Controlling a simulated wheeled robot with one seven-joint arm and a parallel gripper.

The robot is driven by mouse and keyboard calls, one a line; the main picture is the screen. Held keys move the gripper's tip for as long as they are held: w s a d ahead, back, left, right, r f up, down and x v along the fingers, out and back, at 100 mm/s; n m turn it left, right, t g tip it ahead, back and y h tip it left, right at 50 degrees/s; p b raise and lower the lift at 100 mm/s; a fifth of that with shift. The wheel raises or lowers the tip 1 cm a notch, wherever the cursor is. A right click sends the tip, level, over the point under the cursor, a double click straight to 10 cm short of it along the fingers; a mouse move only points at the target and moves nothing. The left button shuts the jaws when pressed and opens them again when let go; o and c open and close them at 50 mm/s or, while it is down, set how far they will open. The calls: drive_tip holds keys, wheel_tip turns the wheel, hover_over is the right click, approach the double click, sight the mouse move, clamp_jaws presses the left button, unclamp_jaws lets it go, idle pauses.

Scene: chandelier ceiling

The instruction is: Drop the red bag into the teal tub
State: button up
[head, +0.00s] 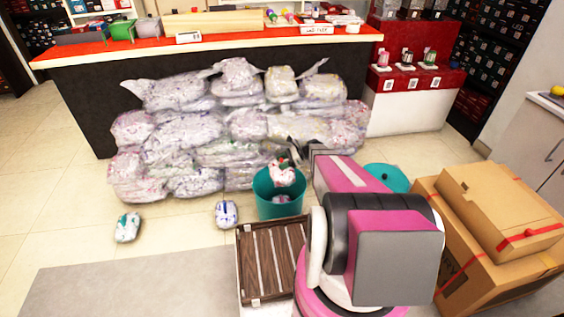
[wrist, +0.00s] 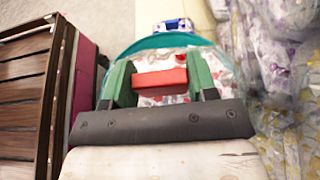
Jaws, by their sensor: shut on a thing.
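The teal tub (head: 264,207) stands on the floor in front of the pile of bags; its rim also shows in the wrist view (wrist: 140,44). My gripper (head: 282,161) is over the tub's opening. Its green fingers (wrist: 160,80) are shut on the red bag (head: 283,175), a clear-and-white bag with red pieces. In the wrist view a red block-like part (wrist: 160,79) of it lies between the fingers. The bag hangs at or just above rim level. A pale patch low in the tub may be another bag; I cannot tell.
A bag with blue marks (head: 227,214) and one with teal marks (head: 127,227) lie on the floor to the left. A slatted brown crate (head: 271,258) is near the tub. Stacked bags (head: 180,132) line the counter.

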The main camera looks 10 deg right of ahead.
drive_tip(key=shift+f, duration=2.75)
drive_tip(key=o, duration=1.4)
drive_tip(key=shift+c, duration=0.2)
drive_tip(key=v, duration=1)
drive_tip(key=shift+d, duration=0.4)
drive_tip(key=shift+r, duration=0.15)
drive_tip(key=shift+s+a, duration=0.1)
